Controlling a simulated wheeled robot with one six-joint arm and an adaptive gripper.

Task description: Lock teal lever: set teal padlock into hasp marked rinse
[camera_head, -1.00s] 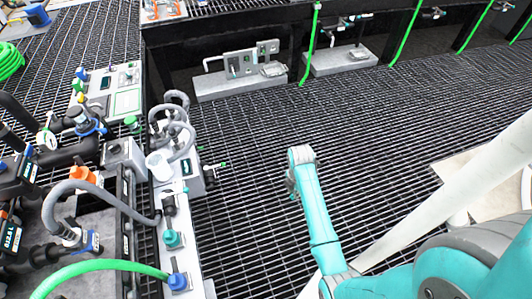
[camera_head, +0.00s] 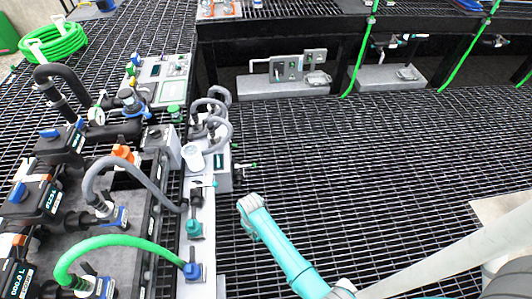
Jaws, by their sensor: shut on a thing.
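My teal arm reaches in from the lower right. Its pale wrist end hides most of my gripper (camera_head: 245,224), which is over the grating just right of the light grey panel. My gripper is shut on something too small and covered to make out. A teal valve handle (camera_head: 194,229) stands on the narrow light grey panel (camera_head: 203,252) left of my gripper. A dark handle with a teal tip (camera_head: 196,194) is just behind it. I cannot make out the teal padlock or a hasp marked rinse; the small labels are unreadable.
A blue valve with a green hose (camera_head: 125,245) stands at the near end of the panel. Grey hoses (camera_head: 212,118) loop behind it. A small fitting (camera_head: 245,165) sticks out right of the panel. Dark pumps crowd the left. Open grating (camera_head: 330,170) lies to the right.

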